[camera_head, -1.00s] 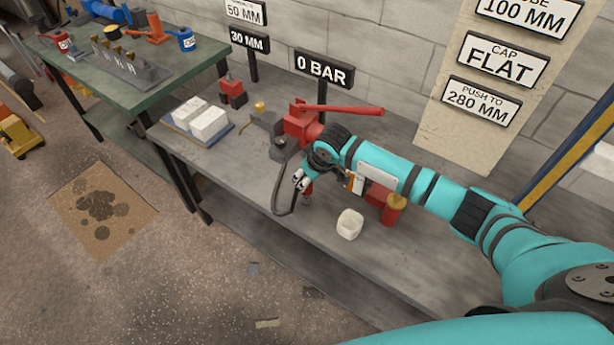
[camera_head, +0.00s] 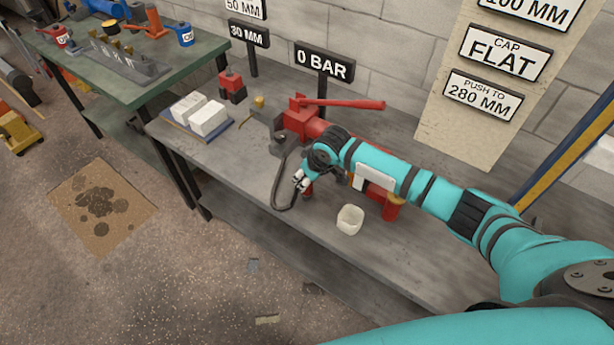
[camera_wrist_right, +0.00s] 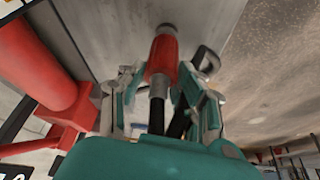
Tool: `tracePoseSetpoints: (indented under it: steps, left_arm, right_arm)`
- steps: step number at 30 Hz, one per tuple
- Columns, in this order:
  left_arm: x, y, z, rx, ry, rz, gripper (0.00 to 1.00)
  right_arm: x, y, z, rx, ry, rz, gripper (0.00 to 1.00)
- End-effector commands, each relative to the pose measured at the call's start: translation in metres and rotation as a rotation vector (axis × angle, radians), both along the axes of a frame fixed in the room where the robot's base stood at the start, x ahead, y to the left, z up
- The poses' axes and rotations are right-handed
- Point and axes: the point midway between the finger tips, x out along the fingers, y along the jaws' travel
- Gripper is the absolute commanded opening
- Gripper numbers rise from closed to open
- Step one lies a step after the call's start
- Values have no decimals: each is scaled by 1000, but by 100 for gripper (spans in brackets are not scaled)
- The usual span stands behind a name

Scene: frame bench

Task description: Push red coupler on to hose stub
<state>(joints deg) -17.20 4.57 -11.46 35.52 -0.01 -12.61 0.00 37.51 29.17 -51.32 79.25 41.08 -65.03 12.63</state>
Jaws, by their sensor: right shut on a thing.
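The red coupler (camera_wrist_right: 163,58) shows in the right wrist view, between the fingers of my right gripper (camera_wrist_right: 163,88). A dark round end shows at its far side. A grey metal and black shaft (camera_wrist_right: 157,105) lies in line with its near end; I cannot tell whether this is the hose stub or how far the coupler sits on it. In the head view my right gripper (camera_head: 302,183) is shut just above the bench, beside a black hose loop (camera_head: 281,190). Only a small red part of the coupler (camera_head: 309,190) shows there. My left gripper is out of view.
A red pump body with a long red handle (camera_head: 342,103) stands behind my right wrist. A white cup (camera_head: 350,219) stands near the bench's front edge. A red cylinder (camera_head: 391,212) is partly behind my arm. White blocks (camera_head: 207,118) lie on a blue tray at left.

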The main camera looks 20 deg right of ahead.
Motion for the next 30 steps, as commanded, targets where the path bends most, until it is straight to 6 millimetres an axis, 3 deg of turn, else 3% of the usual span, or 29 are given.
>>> tracePoseSetpoints:
  steps: [11, 12, 17, 26, 30]
  left_arm:
    - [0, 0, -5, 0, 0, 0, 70]
    - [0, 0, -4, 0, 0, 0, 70]
    - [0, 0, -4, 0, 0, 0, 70]
    - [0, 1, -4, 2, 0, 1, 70]
    - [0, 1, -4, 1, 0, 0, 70]
  right_arm:
    - [0, 0, -10, 2, -1, 0, 0]
    - [0, 0, -8, 2, -2, 0, 38]
    - [0, 0, -8, 1, -2, 0, 59]
    - [-1, 0, -8, 0, 0, 0, 60]
    - [-4, -2, 4, 2, -2, 0, 60]
